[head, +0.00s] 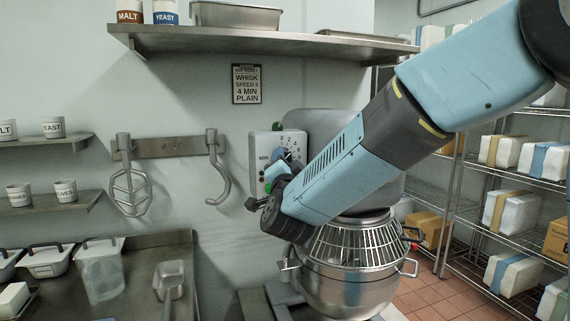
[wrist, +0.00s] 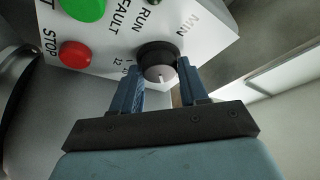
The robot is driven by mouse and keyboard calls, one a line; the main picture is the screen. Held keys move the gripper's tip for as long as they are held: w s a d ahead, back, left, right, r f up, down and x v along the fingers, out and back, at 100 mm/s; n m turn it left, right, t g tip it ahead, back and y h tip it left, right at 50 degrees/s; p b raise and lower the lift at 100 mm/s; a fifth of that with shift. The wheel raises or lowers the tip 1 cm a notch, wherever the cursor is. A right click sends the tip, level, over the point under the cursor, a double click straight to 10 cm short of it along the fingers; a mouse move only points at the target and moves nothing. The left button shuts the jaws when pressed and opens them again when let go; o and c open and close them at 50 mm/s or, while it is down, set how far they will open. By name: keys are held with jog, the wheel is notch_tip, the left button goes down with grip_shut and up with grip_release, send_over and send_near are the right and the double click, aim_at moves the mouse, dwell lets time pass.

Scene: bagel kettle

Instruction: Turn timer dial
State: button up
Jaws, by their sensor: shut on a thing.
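The timer dial (wrist: 158,62) is a dark round knob with a grey face and a white pointer line, in the wrist view below the MIN label. The numbers 12 and 10 show at its lower left. My gripper (wrist: 160,68) has a blue finger on each side of the dial and is shut on it. In the head view my gripper (head: 281,168) is at the mixer's control panel (head: 261,141) and hides the dial there. The green button (wrist: 84,8) and red STOP button (wrist: 74,54) are left of the dial.
The mixer's guarded steel bowl (head: 350,250) is below my arm. A ticket (head: 247,84) on the wall reads WHISK, SPEED 3, 4 MIN, PLAIN. A steel shelf (head: 270,45) runs above.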

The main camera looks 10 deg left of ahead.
jog(key=shift+w+d, duration=0.1)
dwell(0.3)
jog(key=o, duration=1)
jog(key=shift+o, duration=0.2)
jog(key=v, duration=1.3)
jog(key=shift+s+f, duration=0.2)
jog(key=shift+s, duration=0.15)
